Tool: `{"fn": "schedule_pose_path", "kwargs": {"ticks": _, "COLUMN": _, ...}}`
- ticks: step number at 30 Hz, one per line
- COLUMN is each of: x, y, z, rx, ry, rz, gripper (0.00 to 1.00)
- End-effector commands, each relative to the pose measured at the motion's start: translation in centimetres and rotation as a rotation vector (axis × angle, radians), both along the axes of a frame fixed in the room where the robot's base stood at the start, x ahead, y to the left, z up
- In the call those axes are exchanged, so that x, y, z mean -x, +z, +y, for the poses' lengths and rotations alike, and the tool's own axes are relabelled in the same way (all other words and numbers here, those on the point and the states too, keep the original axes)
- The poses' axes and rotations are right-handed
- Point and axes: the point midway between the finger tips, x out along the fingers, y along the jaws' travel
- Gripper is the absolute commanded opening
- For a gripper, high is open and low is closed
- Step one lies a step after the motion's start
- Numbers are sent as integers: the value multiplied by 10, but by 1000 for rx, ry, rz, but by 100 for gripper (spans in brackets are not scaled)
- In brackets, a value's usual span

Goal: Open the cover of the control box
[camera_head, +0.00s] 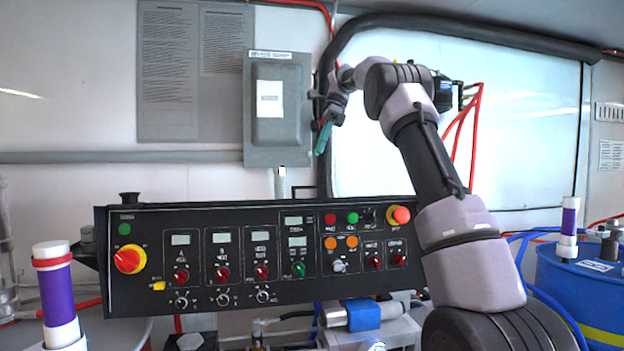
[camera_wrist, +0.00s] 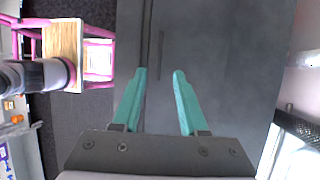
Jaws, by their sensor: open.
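The control box (camera_head: 277,135) is a grey metal box on the back wall in the head view. Its cover carries a white label and looks closed. My gripper (camera_head: 321,150) is just right of the box, its teal fingers angled downward; I cannot tell the gap in depth. In the wrist view my gripper (camera_wrist: 159,71) has its two teal fingers apart with nothing between them. Beyond them is a dark grey panel (camera_wrist: 225,65) with a vertical seam and a narrow slot; I cannot tell whether it belongs to the box.
A black control panel (camera_head: 150,290) with knobs and buttons stands below the box. A thick black hose (camera_head: 450,27) runs beside and above my arm. A grey conduit (camera_head: 120,157) meets the box's left side. A blue drum (camera_head: 575,285) stands at right.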

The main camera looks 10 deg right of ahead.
Motion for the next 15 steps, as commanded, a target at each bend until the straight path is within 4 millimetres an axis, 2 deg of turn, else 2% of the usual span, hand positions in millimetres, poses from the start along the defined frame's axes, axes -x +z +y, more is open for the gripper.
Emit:
{"fn": "schedule_pose_path", "kwargs": {"ticks": 5, "x": 5, "y": -18, "z": 9, "rx": 0, "ry": 3, "rz": 1, "gripper": 42}}
{"fn": "schedule_pose_path", "kwargs": {"ticks": 15, "x": 15, "y": -75, "z": 32, "rx": 0, "ry": 3, "rz": -1, "gripper": 42}}
